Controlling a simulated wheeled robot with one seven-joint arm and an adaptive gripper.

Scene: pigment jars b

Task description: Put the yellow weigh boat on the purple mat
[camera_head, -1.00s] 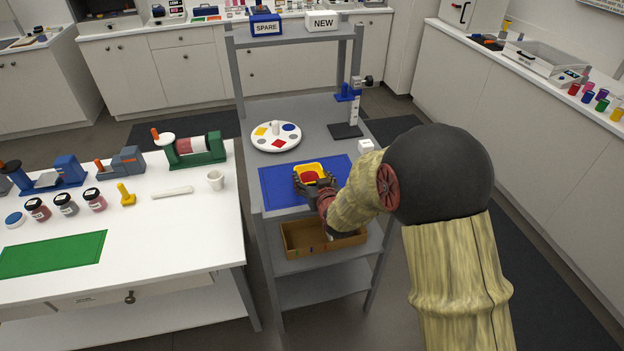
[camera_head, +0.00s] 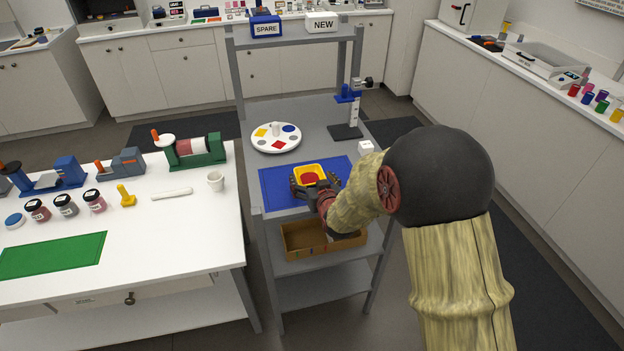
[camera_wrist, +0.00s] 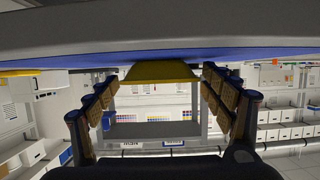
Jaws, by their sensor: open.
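The yellow weigh boat (camera_head: 322,167) holds something red and sits upright on a blue mat (camera_head: 279,190) on the grey shelf. In the wrist view the boat (camera_wrist: 160,71) appears upside down, its base against the mat's blue surface (camera_wrist: 60,62). My gripper (camera_head: 315,184) is open at the boat's near side. In the wrist view its fingers (camera_wrist: 163,85) are spread on both sides of the boat, with a gap on each side. I see no purple mat; the mat under the boat looks blue.
A round white palette (camera_head: 262,143) and a blue-and-grey stand (camera_head: 346,131) are farther back on the shelf. A small white block (camera_head: 366,147) is at right. A wooden tray (camera_head: 300,243) is below. The white table (camera_head: 180,240) at left carries jars and a green mat (camera_head: 55,255).

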